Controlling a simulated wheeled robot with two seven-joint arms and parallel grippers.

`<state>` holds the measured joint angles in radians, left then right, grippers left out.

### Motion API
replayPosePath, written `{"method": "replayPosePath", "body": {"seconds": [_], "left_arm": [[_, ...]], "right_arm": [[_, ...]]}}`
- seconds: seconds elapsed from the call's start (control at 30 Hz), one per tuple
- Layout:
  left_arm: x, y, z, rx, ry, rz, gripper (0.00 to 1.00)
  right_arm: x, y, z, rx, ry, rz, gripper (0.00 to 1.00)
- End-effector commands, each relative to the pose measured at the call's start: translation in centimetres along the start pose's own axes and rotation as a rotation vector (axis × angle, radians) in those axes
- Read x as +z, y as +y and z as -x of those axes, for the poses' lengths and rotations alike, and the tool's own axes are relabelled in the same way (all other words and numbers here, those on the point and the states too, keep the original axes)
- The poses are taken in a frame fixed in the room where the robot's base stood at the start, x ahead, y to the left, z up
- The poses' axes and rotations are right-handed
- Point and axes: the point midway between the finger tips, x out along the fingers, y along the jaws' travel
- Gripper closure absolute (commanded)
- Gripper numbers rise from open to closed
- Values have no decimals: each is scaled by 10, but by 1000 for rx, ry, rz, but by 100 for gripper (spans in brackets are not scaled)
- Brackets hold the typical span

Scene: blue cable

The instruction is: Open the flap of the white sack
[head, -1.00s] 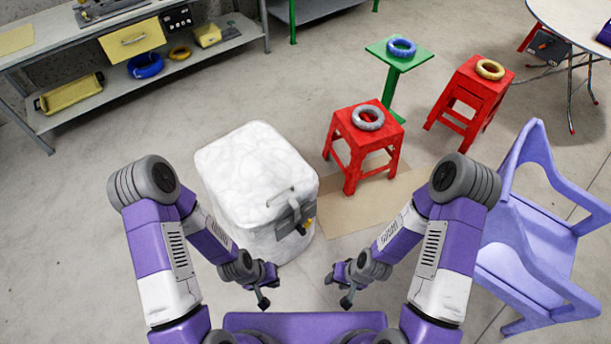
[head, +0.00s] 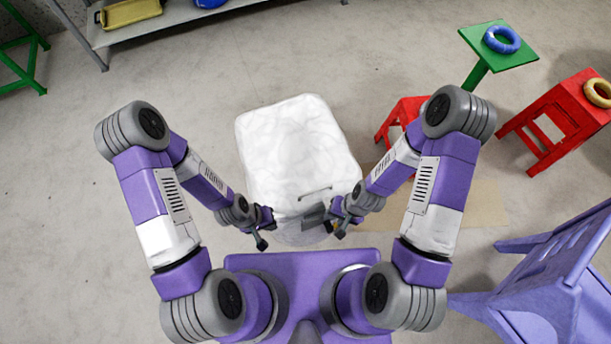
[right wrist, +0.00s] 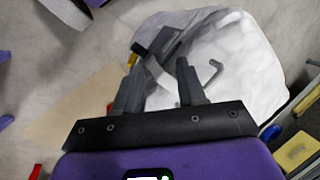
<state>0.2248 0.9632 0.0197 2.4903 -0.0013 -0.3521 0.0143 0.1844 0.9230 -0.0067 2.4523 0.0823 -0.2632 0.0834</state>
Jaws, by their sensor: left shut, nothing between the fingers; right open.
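The white sack (head: 297,150) stands on the floor in front of me, its top closed. A thin handle (head: 315,194) lies near its front edge, and a grey latch piece (head: 314,215) sits at its front right. My left gripper (head: 262,238) is shut and empty at the sack's front left. My right gripper (head: 340,228) is at the front right corner, close to the latch piece. In the right wrist view the right gripper (right wrist: 158,75) is open. The sack (right wrist: 240,60), handle (right wrist: 211,74) and grey latch piece with a yellow part (right wrist: 160,48) show beyond its fingers.
A red stool (head: 405,115) stands right of the sack, partly behind my right arm. Another red stool (head: 560,115), a green stand (head: 498,55) and a purple chair (head: 550,265) are further right. A shelf (head: 180,18) is at the back. Floor left of the sack is clear.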

Motion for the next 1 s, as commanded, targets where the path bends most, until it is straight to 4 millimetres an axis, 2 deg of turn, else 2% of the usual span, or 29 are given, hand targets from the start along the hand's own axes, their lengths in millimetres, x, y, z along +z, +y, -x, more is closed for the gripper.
{"method": "replayPosePath", "body": {"seconds": [0.03, 0.17, 0.3, 0.4, 0.57, 0.83, 1.0], "left_arm": [[0, -7, -18, 0, -1, 0, 100], [-1, -18, -49, 0, -2, 0, 100], [-2, -28, -74, 0, -3, 0, 100], [-3, -31, -83, 0, -2, 0, 100], [-3, -33, -90, 0, -2, 0, 100], [-4, -40, -106, 0, -1, 0, 100], [-4, -42, -113, 0, -1, 0, 100]], "right_arm": [[-17, 5, -10, 20, 12, -80, 60], [-55, 2, -13, 34, 13, -378, 60], [-86, -23, -4, -26, -11, -658, 60], [-98, -41, 5, -76, -37, -784, 60], [-103, -54, 5, -108, -63, -861, 60], [-101, -58, -38, -106, -65, -859, 60], [-101, -60, -56, -107, -63, -859, 60]]}}
